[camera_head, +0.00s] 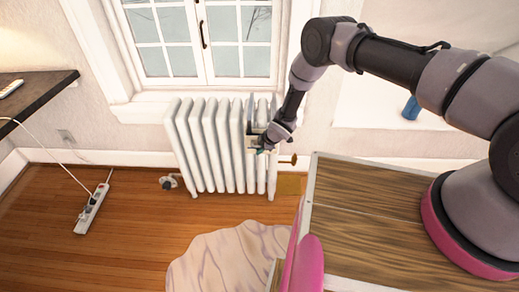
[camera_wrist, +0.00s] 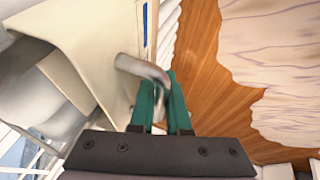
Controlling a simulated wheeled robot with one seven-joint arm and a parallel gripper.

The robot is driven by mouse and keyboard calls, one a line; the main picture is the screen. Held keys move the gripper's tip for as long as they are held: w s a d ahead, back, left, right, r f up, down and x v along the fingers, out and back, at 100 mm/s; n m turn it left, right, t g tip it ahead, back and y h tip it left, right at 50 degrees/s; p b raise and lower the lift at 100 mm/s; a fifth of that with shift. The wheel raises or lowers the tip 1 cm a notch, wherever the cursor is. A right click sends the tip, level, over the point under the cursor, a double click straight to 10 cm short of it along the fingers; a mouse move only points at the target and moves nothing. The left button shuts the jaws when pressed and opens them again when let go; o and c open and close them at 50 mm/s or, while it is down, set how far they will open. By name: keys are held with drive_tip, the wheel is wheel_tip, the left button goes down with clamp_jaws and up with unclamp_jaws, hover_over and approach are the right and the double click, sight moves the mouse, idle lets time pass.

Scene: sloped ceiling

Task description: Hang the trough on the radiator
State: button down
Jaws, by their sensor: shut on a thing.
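The white ribbed radiator (camera_head: 208,146) stands under the window. My gripper (camera_head: 261,149) is at its right end, in front of the last ribs. In the wrist view the green fingers (camera_wrist: 160,100) are closed around a pale, curved, hook-like piece (camera_wrist: 142,68). This piece seems to belong to the cream trough (camera_wrist: 88,50), whose broad flat faces fill the upper left of that view. In the head view the trough is mostly hidden by my gripper and wrist. I cannot tell whether it touches or rests on the radiator. White ribs (camera_wrist: 169,28) show beside the trough.
A brass-coloured valve (camera_head: 288,160) sticks out right of the radiator. A wooden-topped surface (camera_head: 365,210) stands at the lower right. A pale marbled rug (camera_head: 225,255) lies on the wood floor. A power strip (camera_head: 92,209) lies at left, where the floor is mostly clear.

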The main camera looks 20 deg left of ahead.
drive_tip(key=c, duration=0.8)
unclamp_jaws()
drive_tip(key=v, duration=1)
drive_tip(key=shift+s+d+r, duration=0.15)
drive_tip(key=shift+d+r, duration=0.05)
drive_tip(key=shift+r, duration=0.15)
